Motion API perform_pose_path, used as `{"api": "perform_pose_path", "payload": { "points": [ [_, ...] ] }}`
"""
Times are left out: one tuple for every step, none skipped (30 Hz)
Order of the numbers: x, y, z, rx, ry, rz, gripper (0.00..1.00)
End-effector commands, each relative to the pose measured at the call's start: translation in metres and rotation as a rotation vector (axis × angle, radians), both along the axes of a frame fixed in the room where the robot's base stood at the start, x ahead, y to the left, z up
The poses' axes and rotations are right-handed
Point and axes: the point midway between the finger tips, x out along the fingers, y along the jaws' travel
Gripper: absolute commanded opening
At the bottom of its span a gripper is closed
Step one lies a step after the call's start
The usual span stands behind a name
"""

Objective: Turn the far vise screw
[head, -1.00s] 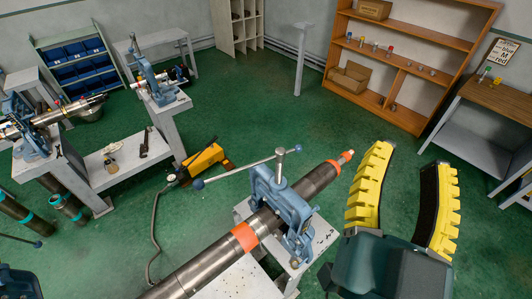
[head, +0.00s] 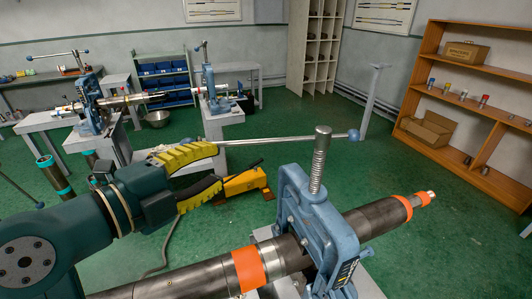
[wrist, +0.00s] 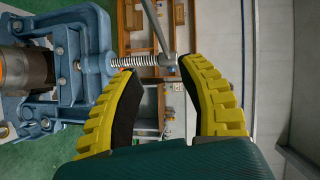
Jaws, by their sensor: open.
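A blue pipe vise (head: 318,225) stands large in the foreground of the head view, clamped around a dark pipe with orange bands. Its upright threaded screw (head: 318,165) carries a long bar handle (head: 270,139) with a blue ball at the right end. My gripper (head: 218,168), with yellow fingers and black pads, is open and empty, left of this screw near the handle's left part. In the wrist view the vise (wrist: 75,60) is at left. Its screw (wrist: 135,61) points toward the gap between my open fingers (wrist: 158,68). Whether they touch the handle is unclear.
Two more blue vises, one at the back left (head: 90,100) and one nearer the middle (head: 208,75), hold pipes on grey benches. A yellow tool (head: 243,182) lies on the green floor. An orange shelf (head: 470,100) stands at right.

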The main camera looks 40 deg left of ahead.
Motion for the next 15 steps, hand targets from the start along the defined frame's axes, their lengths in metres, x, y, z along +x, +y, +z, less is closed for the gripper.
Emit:
{"api": "perform_pose_path", "payload": {
  "points": [
    [0.011,-0.001,-0.001,-0.003,0.003,-0.005,0.41],
    [0.018,0.0,-0.002,-0.004,0.003,-0.005,0.41],
    [0.028,0.001,-0.003,-0.004,0.003,-0.005,0.41],
    [0.035,0.001,-0.004,-0.004,0.002,-0.005,0.41],
    [0.042,0.001,-0.006,-0.005,0.003,-0.005,0.41],
    [0.052,0.003,-0.007,-0.005,0.003,-0.004,0.41],
    [0.059,0.003,-0.008,-0.004,0.002,-0.005,0.41],
    [0.066,0.004,-0.009,-0.004,0.003,-0.004,0.41],
    [0.076,0.004,-0.01,-0.006,0.003,-0.004,0.41],
    [0.083,0.005,-0.011,-0.005,0.002,-0.004,0.41],
    [0.091,0.005,-0.012,-0.005,0.003,-0.004,0.41],
    [0.1,0.007,-0.014,-0.004,0.003,-0.002,0.41],
    [0.107,0.007,-0.015,-0.006,0.003,-0.003,0.41],
    [0.113,0.008,-0.015,-0.006,0.002,-0.003,0.41],
    [0.12,0.008,-0.017,-0.004,0.002,-0.002,0.41]
  ]
}}
